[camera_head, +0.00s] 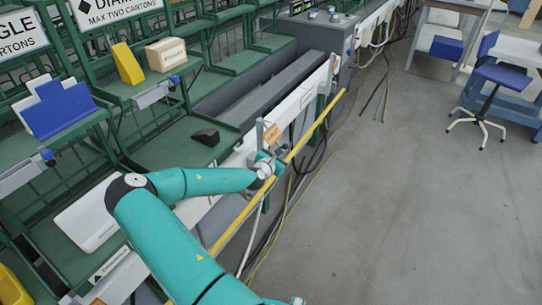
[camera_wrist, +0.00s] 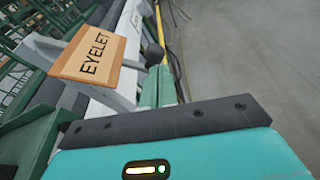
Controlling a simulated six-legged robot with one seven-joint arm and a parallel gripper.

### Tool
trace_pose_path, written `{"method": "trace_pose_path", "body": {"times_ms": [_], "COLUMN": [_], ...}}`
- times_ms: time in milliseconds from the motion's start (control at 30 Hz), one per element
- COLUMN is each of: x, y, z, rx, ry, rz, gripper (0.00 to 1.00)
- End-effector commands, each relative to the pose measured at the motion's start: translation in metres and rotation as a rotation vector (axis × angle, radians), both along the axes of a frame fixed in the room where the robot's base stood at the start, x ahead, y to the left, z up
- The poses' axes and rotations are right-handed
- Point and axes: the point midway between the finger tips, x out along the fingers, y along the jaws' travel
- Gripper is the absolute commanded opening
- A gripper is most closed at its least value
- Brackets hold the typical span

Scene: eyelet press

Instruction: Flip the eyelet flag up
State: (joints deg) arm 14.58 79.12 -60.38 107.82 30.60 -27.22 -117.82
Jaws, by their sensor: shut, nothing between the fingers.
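The eyelet flag (camera_wrist: 88,55) is an orange-tan plate with dark letters reading EYELET. It shows large and tilted at the upper left of the wrist view, and small in the head view (camera_head: 272,133) above the white rail. A dark round knob (camera_wrist: 154,53) is just right of the flag. My gripper (camera_wrist: 158,86) shows as two green fingers close together, shut and empty, below and right of the flag near the knob. I cannot tell whether the fingertips touch the knob. In the head view my gripper (camera_head: 279,158) is beside the rail, just below the flag.
A yellow bar (camera_head: 315,125) runs along the front of the bench, close to my gripper. Cables hang below the rail.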

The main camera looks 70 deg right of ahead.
Motion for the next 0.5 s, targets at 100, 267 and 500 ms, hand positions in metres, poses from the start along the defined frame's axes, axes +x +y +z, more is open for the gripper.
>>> {"method": "trace_pose_path", "body": {"times_ms": [100,267,500], "x": [-0.011,-0.022,-0.032], "y": [0.002,0.003,0.005], "z": [0.012,0.029,0.057], "rx": [0.015,0.04,0.076], "ry": [0.114,0.263,0.485], "rz": [0.002,0.002,0.001], "gripper": [0.0,0.0,0.0]}}
